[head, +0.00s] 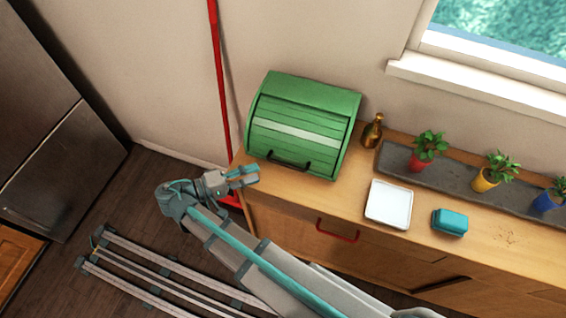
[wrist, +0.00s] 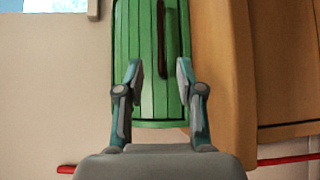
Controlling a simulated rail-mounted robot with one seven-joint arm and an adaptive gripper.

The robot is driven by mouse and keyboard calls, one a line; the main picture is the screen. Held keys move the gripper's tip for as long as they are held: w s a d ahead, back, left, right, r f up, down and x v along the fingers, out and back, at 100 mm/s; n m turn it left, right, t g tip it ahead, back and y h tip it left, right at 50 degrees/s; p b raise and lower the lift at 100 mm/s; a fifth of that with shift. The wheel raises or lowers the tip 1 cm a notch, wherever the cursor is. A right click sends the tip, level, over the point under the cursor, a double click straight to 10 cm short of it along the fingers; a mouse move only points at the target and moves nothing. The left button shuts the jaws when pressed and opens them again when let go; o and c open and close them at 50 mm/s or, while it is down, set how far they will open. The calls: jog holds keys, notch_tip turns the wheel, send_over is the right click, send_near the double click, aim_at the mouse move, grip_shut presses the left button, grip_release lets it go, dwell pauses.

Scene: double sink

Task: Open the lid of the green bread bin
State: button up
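The green bread bin (head: 304,122) stands on the wooden counter against the wall. Its slatted roll lid (head: 302,132), with one pale stripe, is down over the front. A dark bar handle (head: 288,161) runs along the lid's lower edge. My gripper (head: 250,176) is in front of and to the left of the bin, near the counter's left end. In the wrist view, my gripper (wrist: 159,78) is open, with nothing between its fingers. The lid (wrist: 140,60) shows beyond and between them, and the handle (wrist: 160,35) appears ahead, apart from the fingers.
A brown bottle (head: 372,132) stands right of the bin. A white square dish (head: 389,204) and a teal box (head: 450,222) sit farther right, before a grey tray (head: 395,160) with potted plants. A red pole (head: 219,75) leans on the wall at left.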

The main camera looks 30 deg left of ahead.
aim_at(285, 164)
jog(key=shift+w+d+f+b, duration=0.25)
jog(key=shift+f+b, duration=0.1)
jog(key=shift+b, duration=0.65)
jog(key=b+x, duration=0.2)
jog(key=b, duration=0.3)
jog(key=p+x, duration=0.1)
jog(key=x, duration=0.1)
jog(key=p+x, duration=0.1)
jog(key=x, duration=0.4)
jog(key=shift+r+p, duration=0.35)
jog(key=shift+p, duration=0.05)
jog(key=shift+w+d+f, duration=0.2)
jog(key=shift+w, duration=0.3)
jog(key=shift+c, duration=0.3)
grip_shut()
